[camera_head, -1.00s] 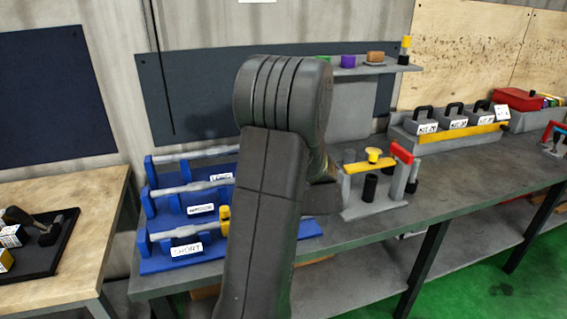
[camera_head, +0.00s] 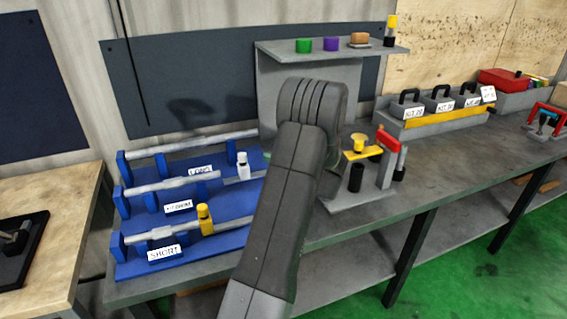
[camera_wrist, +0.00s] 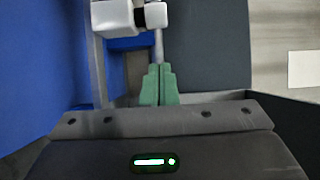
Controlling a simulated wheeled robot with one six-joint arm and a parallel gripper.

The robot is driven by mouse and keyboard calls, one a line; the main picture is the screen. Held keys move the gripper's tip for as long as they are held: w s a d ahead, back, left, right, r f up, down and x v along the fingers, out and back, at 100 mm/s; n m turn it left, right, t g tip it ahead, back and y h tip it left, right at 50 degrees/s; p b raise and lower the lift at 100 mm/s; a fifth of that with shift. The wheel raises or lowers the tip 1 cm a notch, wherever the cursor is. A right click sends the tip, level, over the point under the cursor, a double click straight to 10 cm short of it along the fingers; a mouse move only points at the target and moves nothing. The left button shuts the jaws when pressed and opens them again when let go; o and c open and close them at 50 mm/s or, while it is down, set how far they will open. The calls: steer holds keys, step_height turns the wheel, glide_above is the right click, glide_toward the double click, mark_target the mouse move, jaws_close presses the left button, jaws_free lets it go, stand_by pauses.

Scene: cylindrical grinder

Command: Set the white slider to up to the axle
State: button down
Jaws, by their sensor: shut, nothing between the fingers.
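The white slider (camera_head: 243,168) stands upright on the middle row of the blue rack, over a grey rail. The middle silver axle (camera_head: 170,187), in the row labelled as medium, ends to its left with a visible gap between them. In the wrist view a white block with a black band, apparently the white slider (camera_wrist: 112,14), is at the top. My gripper's green fingers (camera_wrist: 159,84) are together and empty, below and to the right of that block and apart from it in the picture.
A yellow slider (camera_head: 205,219) stands on the short axle's row, in front of the white one. The long axle (camera_head: 205,142) lies behind. A grey stand with a red-topped post (camera_head: 387,142) is right of my arm. A shelf (camera_head: 280,46) with small coloured parts is above.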

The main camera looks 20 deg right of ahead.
mark_target(243, 165)
steer(key=a, duration=0.1)
steer(key=w+a, duration=0.1)
steer(key=a, duration=0.1)
steer(key=a+p, duration=0.1)
steer(key=shift+w+a, duration=0.2)
steer(key=shift+w, duration=0.2)
steer(key=a+b, duration=0.6)
steer(key=shift+s+a, duration=0.15)
stand_by(0.4)
